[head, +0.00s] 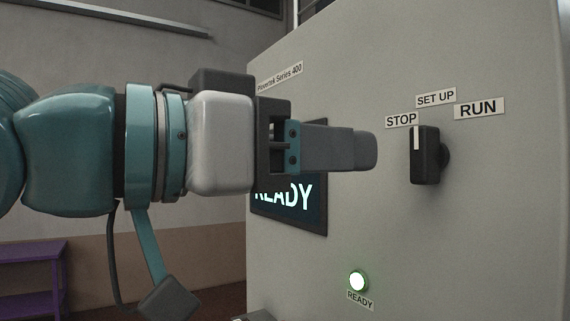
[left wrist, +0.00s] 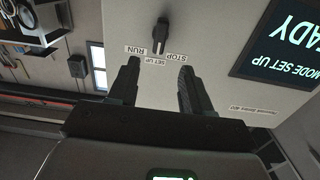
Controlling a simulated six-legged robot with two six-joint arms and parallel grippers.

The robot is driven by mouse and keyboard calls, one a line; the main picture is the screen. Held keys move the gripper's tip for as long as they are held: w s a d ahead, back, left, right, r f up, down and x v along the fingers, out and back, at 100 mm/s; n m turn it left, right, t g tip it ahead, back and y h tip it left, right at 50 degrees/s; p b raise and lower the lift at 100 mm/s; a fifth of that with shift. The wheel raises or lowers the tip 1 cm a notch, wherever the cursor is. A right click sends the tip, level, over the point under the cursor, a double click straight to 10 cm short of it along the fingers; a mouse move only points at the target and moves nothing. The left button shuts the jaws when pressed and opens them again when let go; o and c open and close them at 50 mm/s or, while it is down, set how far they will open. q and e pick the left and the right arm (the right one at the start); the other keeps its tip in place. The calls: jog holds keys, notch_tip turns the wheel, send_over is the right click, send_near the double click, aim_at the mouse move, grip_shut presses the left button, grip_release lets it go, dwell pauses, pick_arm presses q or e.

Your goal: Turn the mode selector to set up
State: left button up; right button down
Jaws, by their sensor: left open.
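The mode selector (head: 425,158) is a black bar knob on the grey machine panel, standing upright with a white line at its top. STOP (head: 401,120), SET UP (head: 436,98) and RUN (head: 478,107) labels surround its upper end. In the upside-down left wrist view the knob (left wrist: 160,37) points its white mark at the SET UP label (left wrist: 157,62). My left gripper (head: 366,152) is open and empty, left of the knob and apart from it; its two fingers (left wrist: 158,72) show spread in the wrist view. My right gripper is not in view.
A dark display (left wrist: 283,42) reads MODE SET UP and READY; my left arm partly covers it in the head view. A green READY lamp (head: 358,281) glows below. A purple shelf (head: 30,270) stands at lower left. The panel around the knob is flat and clear.

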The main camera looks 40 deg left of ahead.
pick_arm(q)
jog(key=v, duration=0.3)
jog(key=shift+s+a, duration=0.1)
dwell(0.7)
